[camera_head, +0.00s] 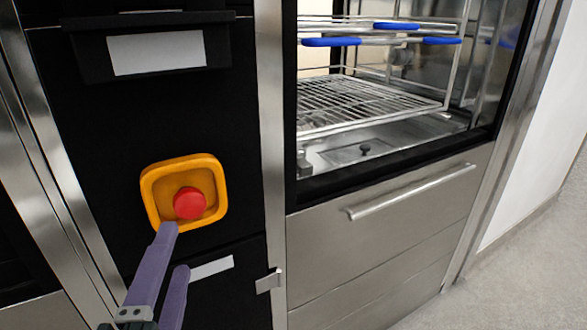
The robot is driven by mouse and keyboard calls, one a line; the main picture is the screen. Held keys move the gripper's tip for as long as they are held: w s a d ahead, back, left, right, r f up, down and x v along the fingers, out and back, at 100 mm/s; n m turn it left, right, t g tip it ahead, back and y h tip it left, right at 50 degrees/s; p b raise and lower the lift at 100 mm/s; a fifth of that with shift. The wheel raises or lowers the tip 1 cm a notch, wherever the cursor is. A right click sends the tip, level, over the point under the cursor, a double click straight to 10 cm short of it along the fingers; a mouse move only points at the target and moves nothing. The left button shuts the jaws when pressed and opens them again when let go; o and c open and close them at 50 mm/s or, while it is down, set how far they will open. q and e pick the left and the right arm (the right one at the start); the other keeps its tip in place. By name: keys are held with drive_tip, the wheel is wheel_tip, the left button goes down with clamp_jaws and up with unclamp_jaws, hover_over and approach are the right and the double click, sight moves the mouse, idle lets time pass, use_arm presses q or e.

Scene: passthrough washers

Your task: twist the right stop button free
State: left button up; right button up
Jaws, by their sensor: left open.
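A red stop button (190,203) sits in a square orange-yellow housing (154,187) on a black panel, left of the middle of the head view. My left gripper (173,248) comes in from the bottom left with two purple fingers. It is open, with nothing between the fingers. The upper fingertip overlaps the housing's lower edge, just below the button; I cannot tell whether it touches. The other fingertip is lower, in front of the black panel. My right gripper is not in view.
A washer chamber (395,125) with a wire rack and blue-tipped rails stands to the right, above a steel drawer front with a bar handle (410,192). A small metal latch (269,281) protrudes right of the gripper. Open floor (520,262) lies at the far right.

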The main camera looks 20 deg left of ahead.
sight(187, 212)
use_arm(q)
drive_tip(key=x, duration=0.9)
drive_tip(key=shift+a, duration=0.15)
drive_tip(key=shift+c, duration=0.2)
